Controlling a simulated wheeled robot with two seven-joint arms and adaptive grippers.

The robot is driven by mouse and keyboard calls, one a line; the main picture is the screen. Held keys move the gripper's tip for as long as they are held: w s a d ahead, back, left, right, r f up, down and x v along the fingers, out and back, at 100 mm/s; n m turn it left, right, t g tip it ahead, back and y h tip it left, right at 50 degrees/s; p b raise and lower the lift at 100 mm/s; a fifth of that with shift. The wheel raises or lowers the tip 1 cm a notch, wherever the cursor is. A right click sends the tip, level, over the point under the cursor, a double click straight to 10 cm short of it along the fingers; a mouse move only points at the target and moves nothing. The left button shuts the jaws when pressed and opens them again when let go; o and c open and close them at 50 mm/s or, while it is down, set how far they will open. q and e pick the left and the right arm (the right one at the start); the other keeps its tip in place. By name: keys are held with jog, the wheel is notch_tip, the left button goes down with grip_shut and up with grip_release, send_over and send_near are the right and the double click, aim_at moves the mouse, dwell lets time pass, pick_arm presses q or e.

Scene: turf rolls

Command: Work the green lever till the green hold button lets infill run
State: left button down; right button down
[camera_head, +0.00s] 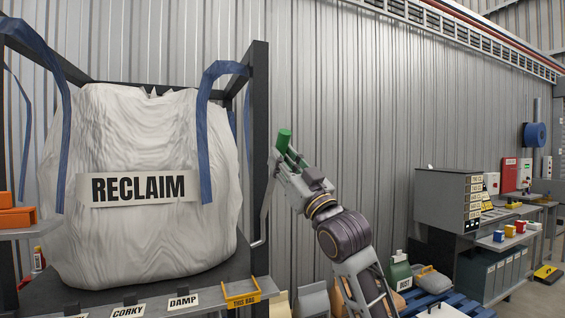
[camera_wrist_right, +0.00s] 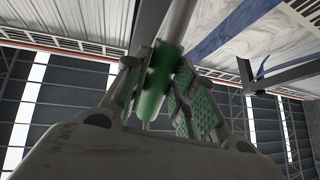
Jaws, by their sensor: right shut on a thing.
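The green lever (camera_head: 284,141) stands beside the right post of the big-bag frame, its green grip upright at the top of a grey bar (camera_head: 265,208). My right gripper (camera_head: 289,160) is shut on the lever just below the top of the grip. In the right wrist view the green grip (camera_wrist_right: 155,88) lies between the green-padded fingers (camera_wrist_right: 168,85), with the grey bar (camera_wrist_right: 178,22) running on past it. I cannot make out a green hold button in either view. My left gripper is not in view.
A white bag marked RECLAIM (camera_head: 145,235) hangs in the dark frame (camera_head: 260,110) to the left. A label rail with a yellow THIS BAG holder (camera_head: 241,292) runs below it. At the right are a grey cabinet (camera_head: 440,200), a bench and a blue pallet (camera_head: 465,304).

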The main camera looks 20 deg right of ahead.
jog(key=c, duration=1.5)
grip_release()
jog(key=shift+a+f, duration=0.15)
jog(key=shift+f, duration=0.15)
jog(key=shift+o, duration=1)
jog(key=shift+s, duration=0.1)
jog(key=shift+o, duration=0.7)
jog(key=shift+s+r, duration=0.1)
jog(key=shift+r, duration=0.05)
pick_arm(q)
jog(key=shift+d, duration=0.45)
pick_arm(e)
jog(key=v, duration=1.2)
